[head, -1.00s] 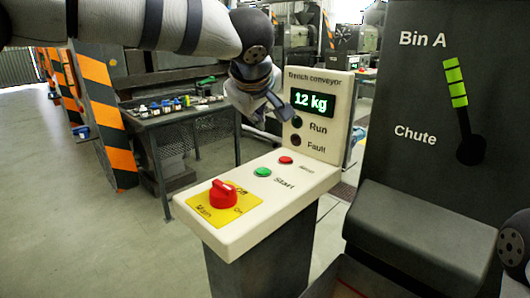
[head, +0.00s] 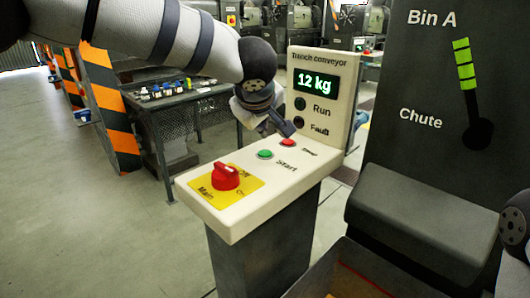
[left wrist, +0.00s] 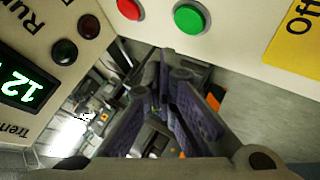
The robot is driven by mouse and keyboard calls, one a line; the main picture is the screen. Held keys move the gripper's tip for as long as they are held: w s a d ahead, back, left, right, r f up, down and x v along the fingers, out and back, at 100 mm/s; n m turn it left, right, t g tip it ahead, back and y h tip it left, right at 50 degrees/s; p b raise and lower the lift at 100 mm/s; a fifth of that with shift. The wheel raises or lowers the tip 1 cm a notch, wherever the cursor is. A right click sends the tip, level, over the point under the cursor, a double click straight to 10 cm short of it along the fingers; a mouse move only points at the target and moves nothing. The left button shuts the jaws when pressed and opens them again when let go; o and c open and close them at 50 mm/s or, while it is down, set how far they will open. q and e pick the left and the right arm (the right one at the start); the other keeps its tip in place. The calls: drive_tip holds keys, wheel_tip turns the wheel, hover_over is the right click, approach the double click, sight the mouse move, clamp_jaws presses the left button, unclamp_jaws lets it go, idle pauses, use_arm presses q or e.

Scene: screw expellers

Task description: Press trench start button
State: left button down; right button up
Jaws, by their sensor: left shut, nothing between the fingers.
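The trench conveyor console (head: 215,222) is cream, with a sloping top and an upright display reading 12 kg. The green Start button (head: 265,154) sits mid-top; it also shows in the left wrist view (left wrist: 190,18). A red button (head: 288,142), its label hard to read, is beside it, also in the left wrist view (left wrist: 130,8). My left gripper (head: 288,129) is shut and empty. In the head view its tip appears just behind the red button; contact cannot be told. In the left wrist view its fingers (left wrist: 168,75) lie below the green button, apart from it in the picture.
A red rotary Main switch (head: 225,176) on a yellow plate is at the console's near left. Run and Fault lamps (head: 299,111) are dark on the upright panel. A dark Bin A chute unit (head: 420,235) stands to the right. A bench (head: 180,100) stands behind left.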

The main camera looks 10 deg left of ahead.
sight(261, 153)
use_arm(q)
drive_tip(key=shift+f, duration=1.1)
idle(0.6)
drive_tip(key=shift+f, duration=0.45)
drive_tip(key=shift+f, duration=0.5)
idle(0.6)
drive_tip(key=shift+r, duration=0.9)
drive_tip(key=shift+r, duration=2.55)
drive_tip(key=shift+f, duration=0.1)
